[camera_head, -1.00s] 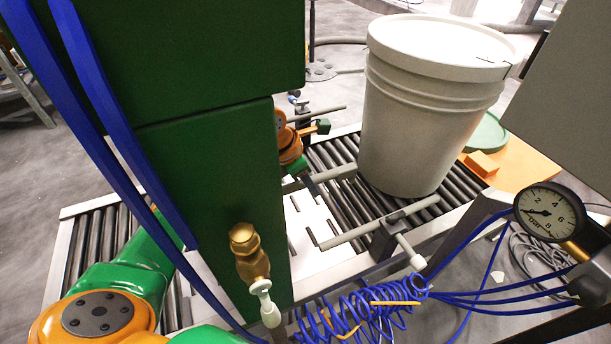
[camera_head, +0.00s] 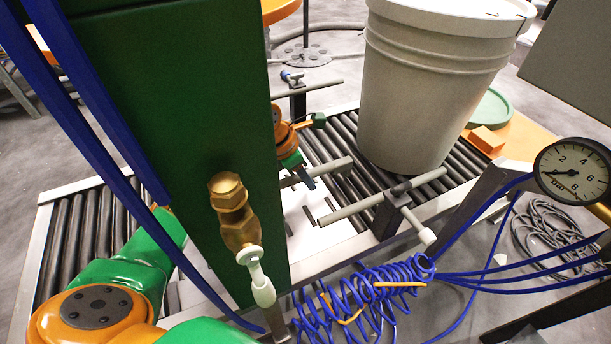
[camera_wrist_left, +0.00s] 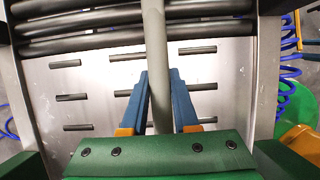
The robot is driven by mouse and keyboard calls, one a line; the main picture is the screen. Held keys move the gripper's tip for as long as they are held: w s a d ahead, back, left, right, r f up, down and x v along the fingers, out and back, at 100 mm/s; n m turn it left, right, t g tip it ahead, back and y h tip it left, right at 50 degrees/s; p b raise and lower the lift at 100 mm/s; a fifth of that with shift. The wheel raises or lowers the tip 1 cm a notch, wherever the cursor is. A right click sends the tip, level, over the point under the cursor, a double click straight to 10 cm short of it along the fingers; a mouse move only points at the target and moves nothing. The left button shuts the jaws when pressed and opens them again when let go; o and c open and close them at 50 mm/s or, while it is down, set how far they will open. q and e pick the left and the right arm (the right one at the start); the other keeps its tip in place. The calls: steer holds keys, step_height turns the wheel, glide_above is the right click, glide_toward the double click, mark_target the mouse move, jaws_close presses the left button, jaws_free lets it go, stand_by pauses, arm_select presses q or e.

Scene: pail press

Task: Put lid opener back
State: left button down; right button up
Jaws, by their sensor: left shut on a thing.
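My left gripper (camera_head: 307,177) is partly hidden behind a green column in the head view, low over the conveyor's slotted plate. In the left wrist view its two blue fingers (camera_wrist_left: 161,88) close on either side of a long grey rod (camera_wrist_left: 155,40) and touch or nearly touch it. A grey rod (camera_head: 338,165) shows beside the fingers in the head view. I cannot tell whether the gripped rod is the lid opener; nothing else in view is clearly a lid opener. My right gripper is not in view.
A white lidded pail (camera_head: 420,95) stands on the roller conveyor (camera_head: 345,135) just right of the gripper. A second rod clamp (camera_head: 388,210) is in front. The green column (camera_head: 215,150), coiled blue hose (camera_head: 365,290) and gauge (camera_head: 573,172) crowd the near side. An orange block (camera_head: 486,141) lies at right.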

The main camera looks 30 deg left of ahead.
arm_select(q)
steer(key=shift+f+b, duration=0.45)
steer(key=shift+f, duration=0.25)
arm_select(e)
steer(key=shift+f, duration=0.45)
arm_select(q)
steer(key=c, duration=0.6)
jaws_free()
steer(key=shift+s+a+r+p, duration=0.1)
steer(key=shift+r+p, duration=0.2)
steer(key=shift+r, duration=0.25)
steer(key=p+v, duration=0.2)
steer(key=v, duration=0.3)
steer(key=shift+s+r, duration=0.1)
steer(key=shift+r, duration=0.2)
steer(key=shift+s+a+r, duration=0.15)
steer(key=shift+r, duration=0.1)
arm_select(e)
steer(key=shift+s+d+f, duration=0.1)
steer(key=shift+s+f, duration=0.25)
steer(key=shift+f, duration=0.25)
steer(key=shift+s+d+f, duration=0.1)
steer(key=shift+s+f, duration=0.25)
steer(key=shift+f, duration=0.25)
